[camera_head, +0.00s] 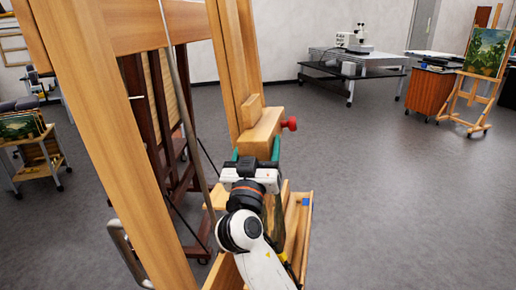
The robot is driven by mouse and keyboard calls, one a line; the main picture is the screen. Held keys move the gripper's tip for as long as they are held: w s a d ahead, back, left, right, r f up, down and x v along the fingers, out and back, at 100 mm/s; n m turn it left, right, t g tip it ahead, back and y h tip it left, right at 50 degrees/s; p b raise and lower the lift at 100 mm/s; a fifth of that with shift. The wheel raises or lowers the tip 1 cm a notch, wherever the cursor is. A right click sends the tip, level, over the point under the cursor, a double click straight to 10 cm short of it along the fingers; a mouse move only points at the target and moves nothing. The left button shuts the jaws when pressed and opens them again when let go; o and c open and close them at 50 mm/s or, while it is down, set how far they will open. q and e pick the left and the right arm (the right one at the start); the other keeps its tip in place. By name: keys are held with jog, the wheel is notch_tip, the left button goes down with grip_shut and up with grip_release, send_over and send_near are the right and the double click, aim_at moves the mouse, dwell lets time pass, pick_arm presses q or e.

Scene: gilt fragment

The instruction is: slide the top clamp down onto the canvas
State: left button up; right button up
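The top clamp (262,131) is a pale wooden block on the upright mast (230,62) of the large wooden easel, with a red knob (290,123) on its right side. My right gripper (257,157) is at the clamp's near lower end. Its two teal fingers are apart, one on each side of the block. Whether both press on the wood is too small to tell. I cannot make out the canvas on this easel; my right arm covers much of the area below the clamp. My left gripper is out of view.
A thick easel post (110,130) rises close on the left. A wooden ledge (300,222) lies below, beside my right arm. A dark easel (150,110) stands behind. The grey floor (400,190) to the right is open. A table (355,62) and a small easel with a painting (487,52) stand far off.

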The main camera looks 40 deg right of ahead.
jog(key=shift+o, duration=1.1)
jog(key=shift+s+a+f, duration=0.1)
jog(key=shift+a+f, duration=0.05)
jog(key=b+v, duration=0.6)
jog(key=v, duration=0.5)
jog(key=shift+s+a, duration=0.2)
jog(key=shift+a, duration=0.05)
